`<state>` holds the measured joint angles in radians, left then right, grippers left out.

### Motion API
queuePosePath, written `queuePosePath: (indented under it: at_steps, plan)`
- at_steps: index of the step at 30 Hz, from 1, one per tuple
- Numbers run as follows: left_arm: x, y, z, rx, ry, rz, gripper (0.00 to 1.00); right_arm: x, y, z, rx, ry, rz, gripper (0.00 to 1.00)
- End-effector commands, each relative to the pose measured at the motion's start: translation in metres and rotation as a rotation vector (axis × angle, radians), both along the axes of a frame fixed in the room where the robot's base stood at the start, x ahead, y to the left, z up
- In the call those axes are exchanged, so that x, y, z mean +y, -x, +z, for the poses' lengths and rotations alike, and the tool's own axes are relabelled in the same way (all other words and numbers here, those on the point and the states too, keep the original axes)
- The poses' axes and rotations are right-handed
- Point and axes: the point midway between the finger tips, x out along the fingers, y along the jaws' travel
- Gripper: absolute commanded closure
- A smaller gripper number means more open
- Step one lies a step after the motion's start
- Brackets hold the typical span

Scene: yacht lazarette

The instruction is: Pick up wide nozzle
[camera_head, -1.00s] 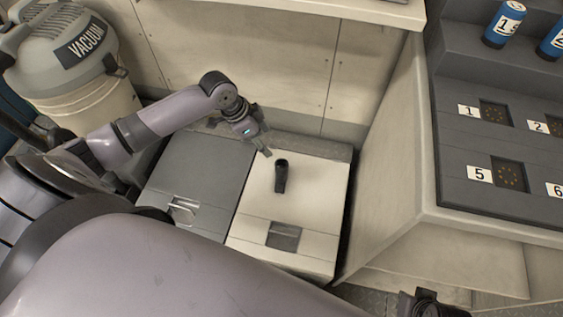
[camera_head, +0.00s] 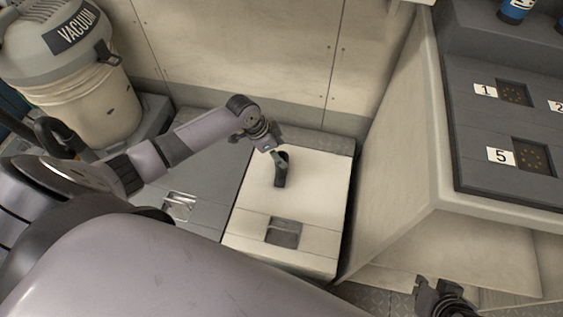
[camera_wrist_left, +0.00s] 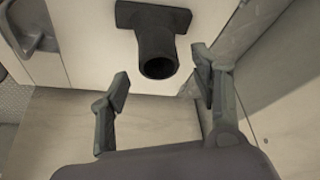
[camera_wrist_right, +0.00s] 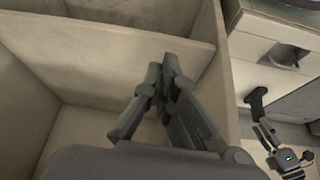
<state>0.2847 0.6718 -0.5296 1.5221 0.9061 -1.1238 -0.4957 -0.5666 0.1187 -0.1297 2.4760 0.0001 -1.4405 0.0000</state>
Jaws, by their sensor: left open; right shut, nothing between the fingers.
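The wide nozzle (camera_head: 281,172) is a dark piece with a round tube end and a flat wide foot. It rests on the white hatch lid (camera_head: 318,190). In the left wrist view the nozzle (camera_wrist_left: 157,45) lies ahead, its round opening facing the camera. My left gripper (camera_head: 277,155) is at the tube end of the nozzle; its open fingers (camera_wrist_left: 160,85) stand to either side of the opening, with nothing between them. The nozzle (camera_wrist_right: 257,101) also shows in the right wrist view. My right gripper (camera_wrist_right: 165,70) is shut and empty, low at the right of the head view.
A grey hatch lid (camera_head: 212,165) with a metal latch (camera_head: 179,205) lies left of the white one. A vacuum (camera_head: 70,70) stands at the back left. A bench with a dark numbered panel (camera_head: 510,175) stands at right. A cabinet wall (camera_head: 260,60) closes the back.

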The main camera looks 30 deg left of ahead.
Motion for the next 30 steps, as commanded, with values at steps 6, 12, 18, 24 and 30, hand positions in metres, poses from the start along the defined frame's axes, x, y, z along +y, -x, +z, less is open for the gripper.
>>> queuePosePath:
  at_steps: [6, 12, 18, 24, 30]
  plan:
    - [-0.003, -0.002, -0.021, 0.000, 0.000, 0.000, 0.42, 0.014, -0.042, 0.014, -0.207, -0.044, 0.017, 1.00]
    - [-0.006, -0.005, -0.032, -0.001, -0.002, 0.001, 0.42, 0.022, -0.065, 0.030, -0.337, -0.072, 0.027, 1.00]
    - [-0.007, -0.006, -0.033, -0.001, -0.002, 0.001, 0.42, 0.024, -0.070, 0.034, -0.364, -0.077, 0.029, 1.00]
    - [-0.007, -0.006, -0.033, -0.001, -0.002, 0.001, 0.47, 0.023, -0.070, 0.034, -0.362, -0.077, 0.029, 1.00]
    - [-0.007, -0.006, -0.033, -0.001, -0.002, 0.001, 0.61, 0.023, -0.070, 0.034, -0.362, -0.077, 0.029, 1.00]
